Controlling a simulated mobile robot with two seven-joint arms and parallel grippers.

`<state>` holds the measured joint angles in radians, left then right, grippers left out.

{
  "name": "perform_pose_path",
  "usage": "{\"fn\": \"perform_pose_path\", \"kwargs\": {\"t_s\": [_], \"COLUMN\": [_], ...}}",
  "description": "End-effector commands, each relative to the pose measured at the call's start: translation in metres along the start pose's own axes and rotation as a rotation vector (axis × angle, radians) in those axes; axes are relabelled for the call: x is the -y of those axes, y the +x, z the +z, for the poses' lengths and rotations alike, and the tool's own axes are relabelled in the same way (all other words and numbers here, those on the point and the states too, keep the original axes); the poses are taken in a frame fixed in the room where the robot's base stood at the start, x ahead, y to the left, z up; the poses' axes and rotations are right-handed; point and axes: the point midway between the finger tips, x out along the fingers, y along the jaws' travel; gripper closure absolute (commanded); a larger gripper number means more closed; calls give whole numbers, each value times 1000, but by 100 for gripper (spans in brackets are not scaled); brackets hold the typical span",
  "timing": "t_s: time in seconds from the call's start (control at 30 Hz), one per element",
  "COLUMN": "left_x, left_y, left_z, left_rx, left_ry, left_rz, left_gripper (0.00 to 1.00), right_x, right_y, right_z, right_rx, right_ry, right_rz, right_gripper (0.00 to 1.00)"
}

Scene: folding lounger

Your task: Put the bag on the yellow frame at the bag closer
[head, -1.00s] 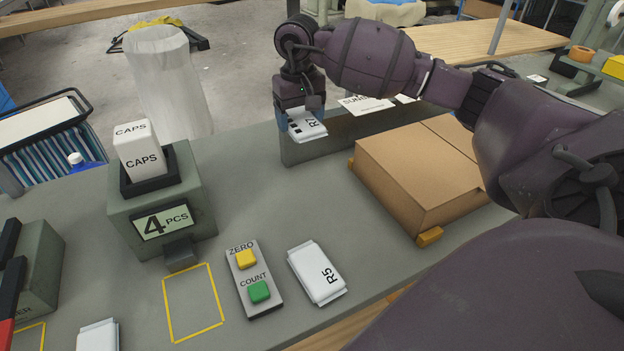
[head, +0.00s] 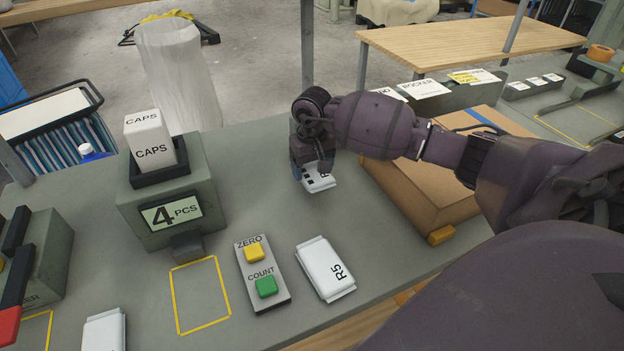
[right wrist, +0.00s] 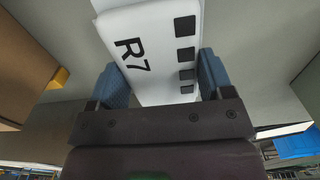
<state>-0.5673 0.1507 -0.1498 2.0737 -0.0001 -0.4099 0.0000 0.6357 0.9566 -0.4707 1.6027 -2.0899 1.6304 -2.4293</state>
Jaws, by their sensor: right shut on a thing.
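My right gripper (head: 312,178) is shut on a white bag (head: 320,181), held over the worktop left of the cardboard box. In the right wrist view the bag (right wrist: 150,45) reads R7 and has dark squares along one edge; the blue fingers of the gripper (right wrist: 163,80) are on either side of it. The bag closer (head: 42,265), with a red-tipped black lever, stands at the left edge, partly cut off. A yellow frame (head: 50,328) shows partly on the worktop before it; the visible part is empty. My left gripper is not in view.
A counter (head: 165,210) reading 4 PCS has another yellow frame (head: 228,290) before it, empty. Beside it are a ZERO/COUNT button box (head: 243,262) and an R5 bag (head: 322,262). Another white bag (head: 104,330) lies at the bottom left. A cardboard box (head: 425,205) stands right.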

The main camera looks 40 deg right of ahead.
Motion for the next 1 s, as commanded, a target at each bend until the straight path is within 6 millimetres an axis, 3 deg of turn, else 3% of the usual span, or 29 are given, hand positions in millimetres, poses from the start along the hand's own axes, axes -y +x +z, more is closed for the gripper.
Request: {"fn": "perform_pose_path", "kwargs": {"t_s": [0.33,0.8,0.83,0.97,1.0], "left_x": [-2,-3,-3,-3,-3], "left_y": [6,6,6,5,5], "left_z": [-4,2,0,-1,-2], "left_rx": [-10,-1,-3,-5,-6], "left_ry": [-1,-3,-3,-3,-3], "left_rz": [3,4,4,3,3], "left_gripper": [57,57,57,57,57], "right_x": [0,0,0,0,0], "right_y": [40,47,46,45,45], "right_z": [1,0,0,0,0], "right_rx": [3,1,1,0,0], "right_ry": [1,-1,0,0,0], "right_rz": [-1,2,1,1,1], "right_gripper": [53,53,22,2,1]}}
